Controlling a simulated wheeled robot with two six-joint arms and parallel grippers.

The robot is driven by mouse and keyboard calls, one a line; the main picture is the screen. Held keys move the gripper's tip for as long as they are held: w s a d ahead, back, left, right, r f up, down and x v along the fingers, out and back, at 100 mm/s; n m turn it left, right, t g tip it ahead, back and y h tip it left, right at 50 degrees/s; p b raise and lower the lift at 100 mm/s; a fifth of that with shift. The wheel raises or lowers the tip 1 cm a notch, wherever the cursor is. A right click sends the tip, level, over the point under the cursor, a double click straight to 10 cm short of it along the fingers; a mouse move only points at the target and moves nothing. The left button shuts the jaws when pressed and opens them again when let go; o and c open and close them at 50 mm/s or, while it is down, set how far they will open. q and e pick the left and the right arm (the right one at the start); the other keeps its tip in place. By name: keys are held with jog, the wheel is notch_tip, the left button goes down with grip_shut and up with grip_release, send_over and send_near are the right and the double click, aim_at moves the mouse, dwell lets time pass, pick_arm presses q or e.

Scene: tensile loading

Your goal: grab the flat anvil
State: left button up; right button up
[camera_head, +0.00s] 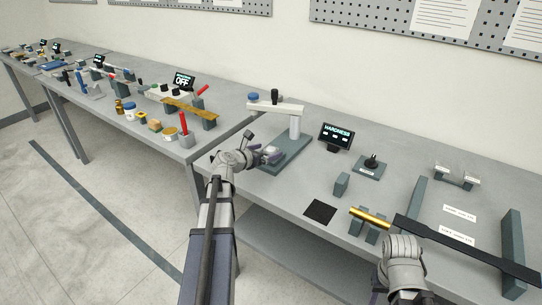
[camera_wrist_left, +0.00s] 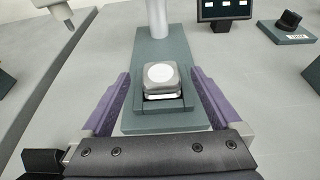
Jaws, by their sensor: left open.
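The flat anvil looks to be the small grey block with a round pale top (camera_wrist_left: 160,76). It sits in a holder on the green base plate (camera_wrist_left: 150,50) of the hardness tester, below its column. In the head view it shows beside the gripper (camera_head: 270,152), on the tester's base (camera_head: 290,153). My left gripper (camera_wrist_left: 158,103) is open, with its purple fingers on either side of the block and gaps between. In the head view the left gripper (camera_head: 262,158) is at the front of the base. My right arm (camera_head: 402,262) shows at the lower right; its fingers are out of view.
The tester's white arm (camera_head: 275,108) and column (camera_head: 295,125) rise behind the block. A HARDNESS display (camera_head: 336,136) and a knob on a plate (camera_head: 369,166) stand to the right. A black square pad (camera_head: 319,211) and a brass bar on blocks (camera_head: 371,216) lie nearer the front.

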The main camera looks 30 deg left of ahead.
aim_at(270, 149)
pick_arm(q)
jog(key=x, duration=0.3)
jog(key=shift+w+f+b, duration=0.1)
jog(key=shift+b, duration=0.3)
grip_shut()
dwell(0.3)
